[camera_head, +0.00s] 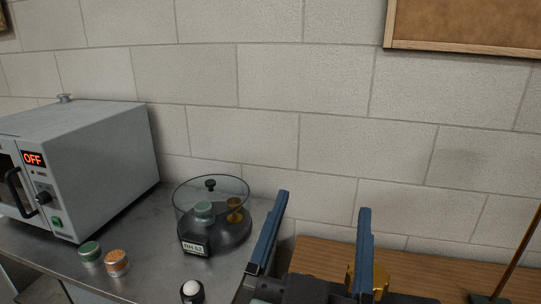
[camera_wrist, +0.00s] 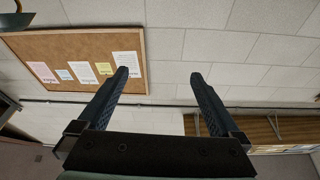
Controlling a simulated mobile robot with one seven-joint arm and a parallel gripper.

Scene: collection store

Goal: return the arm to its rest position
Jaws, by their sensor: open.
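My gripper (camera_head: 323,203) is in the lower middle of the head view, with its two blue fingers apart and pointing up. In the wrist view my gripper (camera_wrist: 159,75) is also open, with only wall and the edge of a corkboard behind the gap. Nothing shows between the fingers. The rest of my arm is mostly out of frame below.
A grey oven (camera_head: 103,165) reading OFF stands left on a metal bench (camera_head: 150,236). A green-topped jar (camera_head: 90,251), an orange-topped jar (camera_head: 117,263) and a white knob (camera_head: 191,289) are near. A wooden surface (camera_head: 322,254) lies right.

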